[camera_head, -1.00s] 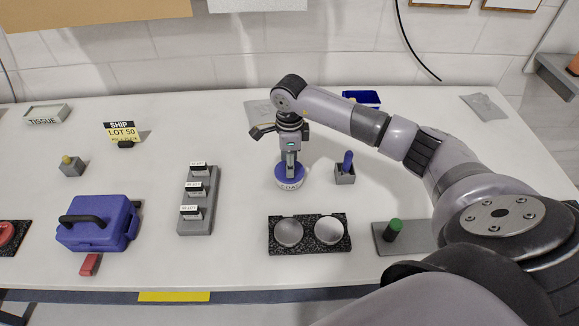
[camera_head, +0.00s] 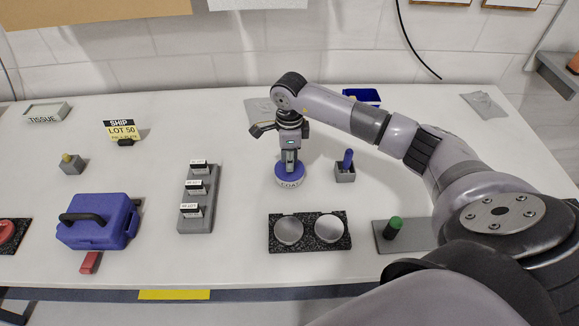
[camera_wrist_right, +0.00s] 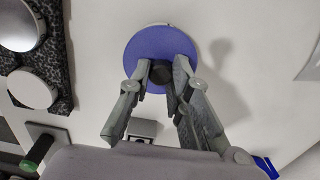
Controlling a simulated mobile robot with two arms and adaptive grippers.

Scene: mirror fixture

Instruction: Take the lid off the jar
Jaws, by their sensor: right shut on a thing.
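The jar (camera_head: 289,183) is a short white pot with dark lettering on its side, standing on the white table. Its blue lid (camera_head: 279,171) sits on top and shows as a wide blue disc (camera_wrist_right: 135,52) in the right wrist view, with a dark knob (camera_wrist_right: 160,73) in the middle. My right gripper (camera_head: 290,163) points down over the lid. In the right wrist view its fingertips (camera_wrist_right: 161,76) are closed on the knob from both sides. The lid looks seated on the jar, with no clear gap. My left gripper is not in view.
A grey holder with a blue-handled item (camera_head: 347,163) stands just right of the jar. A black speckled tray (camera_head: 310,245) with two round silver discs lies in front. A grey rack (camera_head: 212,190) with labelled blocks and a blue case (camera_head: 97,235) are left.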

